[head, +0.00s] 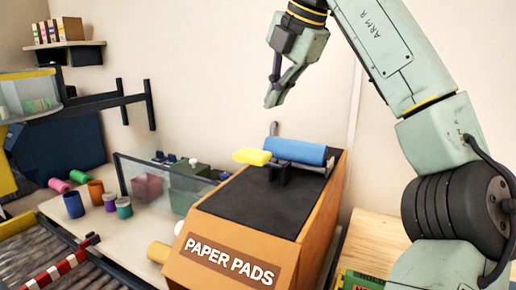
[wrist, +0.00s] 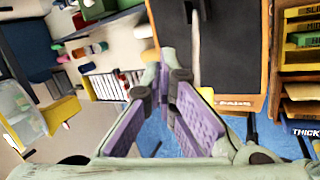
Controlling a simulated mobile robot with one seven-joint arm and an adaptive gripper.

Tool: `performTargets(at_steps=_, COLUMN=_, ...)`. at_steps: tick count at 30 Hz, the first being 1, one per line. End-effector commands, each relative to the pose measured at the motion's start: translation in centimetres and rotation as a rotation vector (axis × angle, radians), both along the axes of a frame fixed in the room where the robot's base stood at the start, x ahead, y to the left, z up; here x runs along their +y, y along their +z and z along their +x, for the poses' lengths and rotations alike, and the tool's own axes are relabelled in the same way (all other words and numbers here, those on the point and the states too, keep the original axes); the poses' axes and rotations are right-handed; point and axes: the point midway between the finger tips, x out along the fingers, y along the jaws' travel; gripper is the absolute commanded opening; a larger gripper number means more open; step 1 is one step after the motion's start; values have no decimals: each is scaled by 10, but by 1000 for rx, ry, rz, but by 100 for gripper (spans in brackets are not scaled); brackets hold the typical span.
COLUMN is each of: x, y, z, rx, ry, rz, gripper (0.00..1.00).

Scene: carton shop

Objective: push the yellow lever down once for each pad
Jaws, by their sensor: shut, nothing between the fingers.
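The yellow lever (head: 253,156) sits near the back of a dark-topped orange dispenser (head: 255,208) labelled PAPER PADS, at the left end of a blue roller (head: 296,151). My gripper (head: 270,104) hangs above and behind the lever, apart from it, shut and empty with its fingers pointing down. In the wrist view my gripper (wrist: 167,75) shows its purple finger pads, and the dark dispenser top (wrist: 225,45) lies beyond the fingers. I cannot make out any separate pad.
A clear-walled bin (head: 150,185) stands left of the dispenser. Several coloured spools (head: 73,204) stand on the pale table further left. A roller conveyor (head: 40,262) runs at the lower left. A wall shelf (head: 65,45) is at the upper left.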

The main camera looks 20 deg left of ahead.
Motion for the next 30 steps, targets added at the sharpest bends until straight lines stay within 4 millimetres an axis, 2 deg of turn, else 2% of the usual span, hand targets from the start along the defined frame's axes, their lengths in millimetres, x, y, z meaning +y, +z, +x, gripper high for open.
performTargets(at_steps=9, x=4, y=-45, z=-20, rx=-2, ry=0, rz=1, gripper=0)
performTargets(at_steps=12, x=5, y=-51, z=-25, rx=-1, ry=-1, rz=1, gripper=0)
performTargets(at_steps=30, x=6, y=-55, z=-29, rx=0, ry=1, rz=1, gripper=0)
